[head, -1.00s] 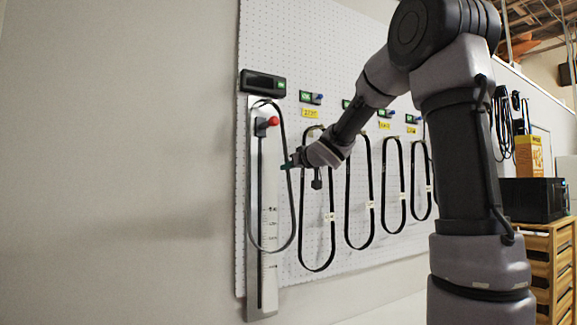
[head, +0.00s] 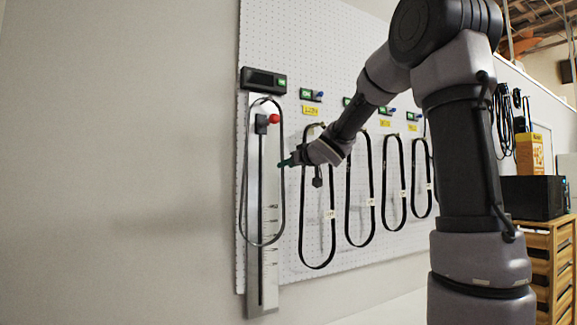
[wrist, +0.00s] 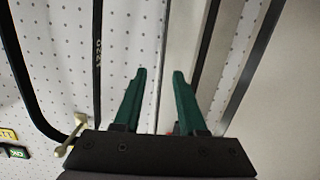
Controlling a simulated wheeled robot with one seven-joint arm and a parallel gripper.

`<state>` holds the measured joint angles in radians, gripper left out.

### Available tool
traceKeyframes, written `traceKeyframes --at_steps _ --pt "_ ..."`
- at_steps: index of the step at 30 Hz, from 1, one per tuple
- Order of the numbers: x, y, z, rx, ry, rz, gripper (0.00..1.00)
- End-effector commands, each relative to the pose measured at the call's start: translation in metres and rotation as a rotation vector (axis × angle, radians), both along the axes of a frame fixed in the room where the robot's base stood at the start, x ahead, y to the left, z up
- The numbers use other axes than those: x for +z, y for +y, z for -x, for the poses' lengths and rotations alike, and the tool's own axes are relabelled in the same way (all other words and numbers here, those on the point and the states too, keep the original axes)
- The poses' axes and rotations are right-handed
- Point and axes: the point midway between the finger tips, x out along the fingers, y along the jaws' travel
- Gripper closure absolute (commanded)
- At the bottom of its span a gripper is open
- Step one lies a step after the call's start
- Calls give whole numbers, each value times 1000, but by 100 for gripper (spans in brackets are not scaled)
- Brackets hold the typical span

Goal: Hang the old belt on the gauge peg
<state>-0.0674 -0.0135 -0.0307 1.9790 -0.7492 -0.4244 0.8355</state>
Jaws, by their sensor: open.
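The old belt (head: 283,205) is a long dark loop hanging upright in front of the gauge plate (head: 262,296). Its top bend passes above the dark gauge peg block with a red knob (head: 274,118), and the loop appears to surround that block. Whether it bears on the peg itself is hard to tell. My gripper (head: 284,163) is at the belt's right strand, a little below the knob. In the wrist view, the green fingers (wrist: 158,85) are apart with nothing gripped between them.
Several other black belts (head: 333,215) hang on pegs to the right, the nearest close beside my gripper. Small green-lit displays (head: 311,95) and yellow labels sit above them. A dark display box (head: 263,80) tops the gauge. The wall to the left is bare.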

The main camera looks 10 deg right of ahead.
Motion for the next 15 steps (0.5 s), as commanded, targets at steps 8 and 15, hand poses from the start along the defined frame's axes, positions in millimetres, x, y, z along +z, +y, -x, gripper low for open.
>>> traceKeyframes --at_steps 8,15 --pt "7 -11 34 -2 -3 -1 59" --pt "12 -25 79 0 -2 -1 59"
